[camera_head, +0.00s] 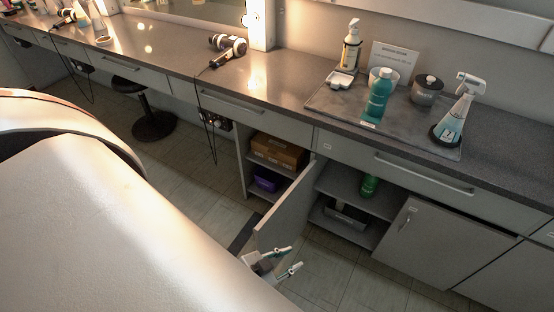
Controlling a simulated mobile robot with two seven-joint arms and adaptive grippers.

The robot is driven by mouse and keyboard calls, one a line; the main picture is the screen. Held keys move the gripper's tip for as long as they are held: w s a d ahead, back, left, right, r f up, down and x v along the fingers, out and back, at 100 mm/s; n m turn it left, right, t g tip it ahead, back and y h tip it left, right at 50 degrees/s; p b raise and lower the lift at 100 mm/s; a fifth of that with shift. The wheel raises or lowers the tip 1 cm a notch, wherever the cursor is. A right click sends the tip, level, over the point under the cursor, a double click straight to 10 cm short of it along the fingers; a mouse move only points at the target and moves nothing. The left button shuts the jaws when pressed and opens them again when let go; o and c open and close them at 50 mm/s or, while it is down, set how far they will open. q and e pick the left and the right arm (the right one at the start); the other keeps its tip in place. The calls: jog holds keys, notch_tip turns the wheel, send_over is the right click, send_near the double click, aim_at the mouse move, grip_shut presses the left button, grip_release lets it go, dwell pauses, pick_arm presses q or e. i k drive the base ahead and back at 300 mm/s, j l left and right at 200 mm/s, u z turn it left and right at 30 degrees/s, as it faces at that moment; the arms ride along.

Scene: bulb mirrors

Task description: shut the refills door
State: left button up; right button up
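A grey cabinet door (287,207) stands swung open under the counter, edge out into the room. I cannot read a label on it, so I cannot tell if it is the refills door. My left gripper (293,258) is low, near the door's lower free edge. Its fingers are apart and nothing shows between them; I cannot tell if it touches the door. My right gripper is not in view.
Left of the door, an open compartment holds a brown box (277,151) and a purple box (267,183). Another door (440,238) is at the right. A tray (325,103) with bottles stands on the counter (180,64). A black stool (154,125) is further left.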

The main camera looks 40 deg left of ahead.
aim_at(284, 223)
jog(key=k+j+z, duration=0.1)
jog(key=j, duration=0.2)
jog(key=k+j+z, duration=0.1)
jog(key=j, duration=0.2)
jog(key=k+j, duration=0.2)
jog(key=j+z, duration=0.1)
jog(key=j, duration=0.25)
jog(key=k+j+z, duration=0.1)
jog(key=j, duration=0.25)
jog(key=k+j+z, duration=0.15)
jog(key=j, duration=0.2)
jog(key=i+j+z, duration=0.1)
jog(key=j, duration=0.55)
jog(key=j+z, duration=0.1)
jog(key=j, duration=0.55)
jog(key=k+j+z, duration=0.15)
jog(key=k+j, duration=0.35)
jog(key=j, duration=0.15)
jog(key=k+j+z, duration=0.1)
jog(key=k+j, duration=0.4)
jog(key=j, duration=0.1)
